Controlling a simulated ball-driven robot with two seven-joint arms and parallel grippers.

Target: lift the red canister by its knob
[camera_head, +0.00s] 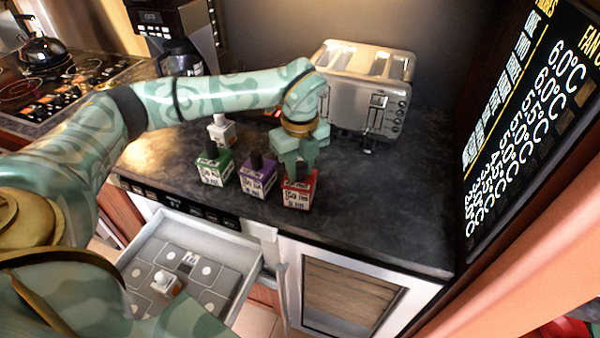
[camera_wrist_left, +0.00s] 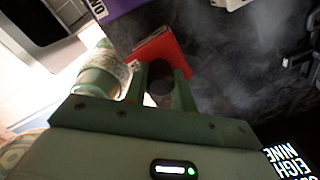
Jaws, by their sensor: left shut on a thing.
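The red canister (camera_head: 298,194) is at the right end of a row on the dark counter. It looks upright and on or very near the counter; I cannot tell if there is a gap under it. My left gripper (camera_head: 299,168) reaches down over it from above, shut on its knob. In the left wrist view the dark round knob (camera_wrist_left: 160,88) is between the two fingers, with the red canister (camera_wrist_left: 160,52) behind it. In the head view the fingers hide the knob. My right gripper is not in view.
A purple canister (camera_head: 257,178) and a green canister (camera_head: 214,167) stand left of the red one. A white one (camera_head: 221,131) stands behind. A toaster (camera_head: 362,90) stands at the back. The right counter is clear.

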